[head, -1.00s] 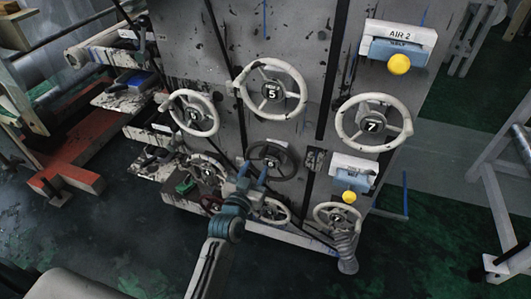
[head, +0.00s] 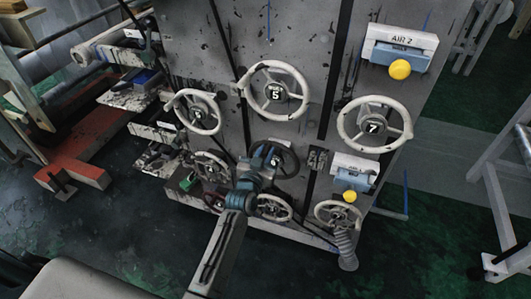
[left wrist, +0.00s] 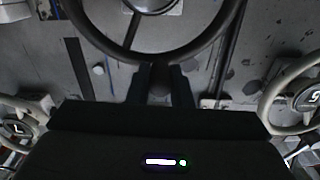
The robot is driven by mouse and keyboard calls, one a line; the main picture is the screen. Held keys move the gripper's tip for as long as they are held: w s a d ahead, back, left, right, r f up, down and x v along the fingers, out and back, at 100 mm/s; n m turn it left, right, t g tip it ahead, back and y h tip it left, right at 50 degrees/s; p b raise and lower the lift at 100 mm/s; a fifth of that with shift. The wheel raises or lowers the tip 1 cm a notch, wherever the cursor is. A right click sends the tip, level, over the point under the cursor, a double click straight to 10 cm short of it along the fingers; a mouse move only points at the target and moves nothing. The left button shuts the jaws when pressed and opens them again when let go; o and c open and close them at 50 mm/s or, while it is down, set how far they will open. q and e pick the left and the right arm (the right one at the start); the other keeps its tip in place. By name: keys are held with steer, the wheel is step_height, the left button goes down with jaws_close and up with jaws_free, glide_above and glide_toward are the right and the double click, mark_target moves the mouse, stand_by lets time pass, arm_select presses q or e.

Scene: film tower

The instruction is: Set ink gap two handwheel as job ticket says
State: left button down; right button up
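Several numbered handwheels sit on a grey, ink-spotted machine panel (head: 220,70). A dark handwheel (head: 293,160) is below the pale handwheel marked 5 (head: 303,92); its own label is small and partly covered by my gripper. My left gripper (head: 266,155) is at the lower left of the dark wheel in the head view. In the left wrist view the dark rim (left wrist: 205,50) crosses just beyond the fingertips (left wrist: 161,72). The fingers stand apart, with a small dark part between them; I cannot tell whether they touch it. No handwheel is readable as ink gap two. No job ticket is readable. My right gripper is not in view.
Pale handwheels marked 7 (head: 373,128) and another at left (head: 183,92) flank the dark one. Smaller wheels (head: 274,216) sit low. Yellow knobs (head: 400,69) stick out at right. A red base (head: 88,172) lies at left. Dark floor is open in front.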

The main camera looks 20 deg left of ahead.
arm_select(q)
steer(key=shift+a, duration=0.1)
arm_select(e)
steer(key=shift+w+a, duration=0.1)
arm_select(q)
steer(key=shift+a+n, duration=0.25)
steer(key=shift+n, duration=0.15)
steer(key=a+n, duration=0.1)
steer(key=n, duration=0.1)
steer(key=a+f+n, duration=0.1)
steer(key=shift+a+f+n, duration=0.2)
steer(key=shift+a+n, duration=0.15)
steer(key=shift+n, duration=0.05)
steer(key=n, duration=0.1)
steer(key=a+f+n, duration=0.1)
steer(key=shift+w+a+f+n+b, duration=0.1)
steer(key=shift+a+n+b, duration=0.15)
steer(key=shift+n+b, duration=0.1)
steer(key=shift+a+f+n+b, duration=0.45)
steer(key=shift+f+n, duration=0.1)
steer(key=shift+n, duration=0.3)
steer(key=shift+a+f+n, duration=0.25)
steer(key=shift+f+n, duration=0.05)
steer(key=shift+n, duration=0.3)
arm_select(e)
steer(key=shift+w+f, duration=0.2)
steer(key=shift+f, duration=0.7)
